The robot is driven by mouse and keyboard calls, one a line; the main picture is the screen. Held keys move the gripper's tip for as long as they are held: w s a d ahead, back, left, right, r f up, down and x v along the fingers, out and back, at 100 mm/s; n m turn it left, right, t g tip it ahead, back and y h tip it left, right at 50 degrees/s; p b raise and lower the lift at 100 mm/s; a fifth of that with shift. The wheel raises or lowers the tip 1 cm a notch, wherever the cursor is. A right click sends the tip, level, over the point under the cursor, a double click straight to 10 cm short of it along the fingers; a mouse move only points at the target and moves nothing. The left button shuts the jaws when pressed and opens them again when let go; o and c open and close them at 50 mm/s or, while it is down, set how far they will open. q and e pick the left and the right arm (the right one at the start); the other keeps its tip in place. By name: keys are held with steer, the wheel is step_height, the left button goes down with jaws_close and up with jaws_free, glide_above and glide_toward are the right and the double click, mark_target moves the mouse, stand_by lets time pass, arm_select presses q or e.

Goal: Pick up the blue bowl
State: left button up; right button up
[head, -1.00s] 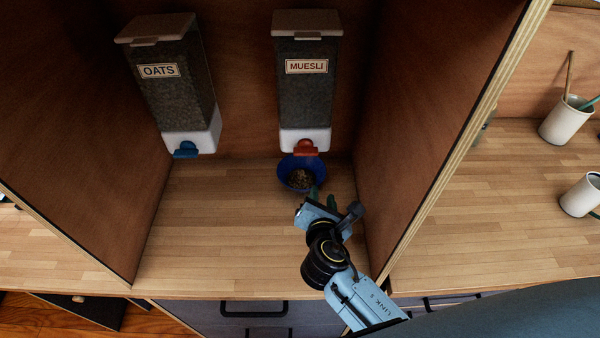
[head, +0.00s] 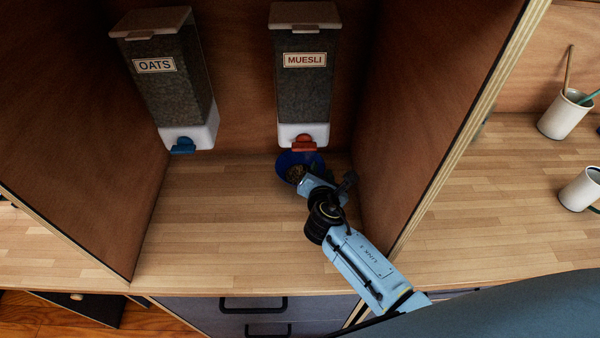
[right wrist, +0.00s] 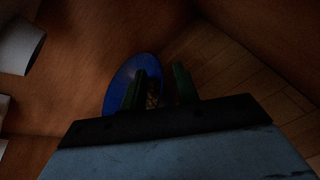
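The blue bowl (head: 286,161) stands on the wooden counter under the muesli dispenser's red spout, with brown muesli in it. My right gripper (head: 314,182) is at the bowl's near right side and covers part of it. In the right wrist view the bowl (right wrist: 117,85) shows between and left of the green fingers of the right gripper (right wrist: 158,82). The fingers are apart, one over the bowl's inside and the other outside its right rim. Whether either touches the rim I cannot tell. My left gripper is not in view.
The muesli dispenser (head: 303,80) hangs just above the bowl, and the oats dispenser (head: 165,80) is to the left. A wooden side wall (head: 425,120) stands close right of my arm. The counter (head: 230,230) left of the arm is clear. White mugs (head: 565,115) stand beyond the wall.

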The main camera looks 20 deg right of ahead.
jaws_close()
steer(key=shift+r, duration=0.1)
